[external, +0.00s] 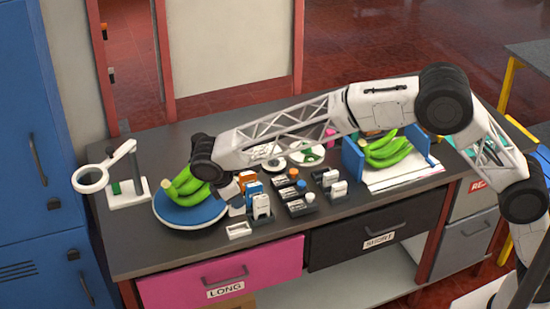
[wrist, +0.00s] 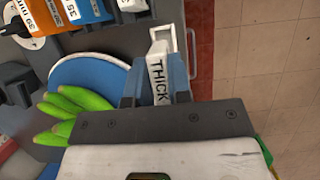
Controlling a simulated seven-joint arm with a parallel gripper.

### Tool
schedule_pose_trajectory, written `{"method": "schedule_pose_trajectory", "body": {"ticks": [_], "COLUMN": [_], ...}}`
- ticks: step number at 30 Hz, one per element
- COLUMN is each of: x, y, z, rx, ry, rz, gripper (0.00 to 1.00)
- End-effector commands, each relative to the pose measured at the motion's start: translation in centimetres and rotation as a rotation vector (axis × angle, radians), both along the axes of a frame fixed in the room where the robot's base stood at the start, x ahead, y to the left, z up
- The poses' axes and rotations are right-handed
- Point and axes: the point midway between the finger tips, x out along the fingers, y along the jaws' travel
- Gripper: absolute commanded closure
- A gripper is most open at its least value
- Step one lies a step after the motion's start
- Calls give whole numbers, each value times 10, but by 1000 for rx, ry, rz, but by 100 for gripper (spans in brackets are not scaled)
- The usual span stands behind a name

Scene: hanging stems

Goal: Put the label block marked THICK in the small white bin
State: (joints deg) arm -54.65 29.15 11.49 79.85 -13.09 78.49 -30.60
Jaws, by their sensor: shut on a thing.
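The white label block marked THICK (wrist: 158,82) stands between the two fingers of my gripper (wrist: 155,85) in the wrist view, with its lettering facing the camera. My gripper is shut on it. The small white bin (wrist: 163,34) shows just beyond the block, partly hidden by it. In the external view the bin (external: 238,230) sits at the front edge of the bench, and my gripper (external: 232,190) is above and behind it, beside the blue plate. I cannot clearly make out the held block there.
Green bananas (external: 185,184) lie on the blue plate (external: 190,213) to the left. Orange and blue labelled blocks (wrist: 88,10) and dark holders (external: 300,207) stand to the bin's right in the external view. A magnifier (external: 90,179) stands at the far left.

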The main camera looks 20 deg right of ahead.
Motion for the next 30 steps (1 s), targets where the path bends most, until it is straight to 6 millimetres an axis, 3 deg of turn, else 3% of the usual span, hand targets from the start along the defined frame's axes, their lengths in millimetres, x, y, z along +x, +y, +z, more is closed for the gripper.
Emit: {"method": "schedule_pose_trajectory", "body": {"ticks": [17,30], "x": [0,0], "y": [0,0], "z": [-3,-27], "rx": [0,-1], "ry": [0,1], "rz": [0,0], "gripper": [100,100]}}
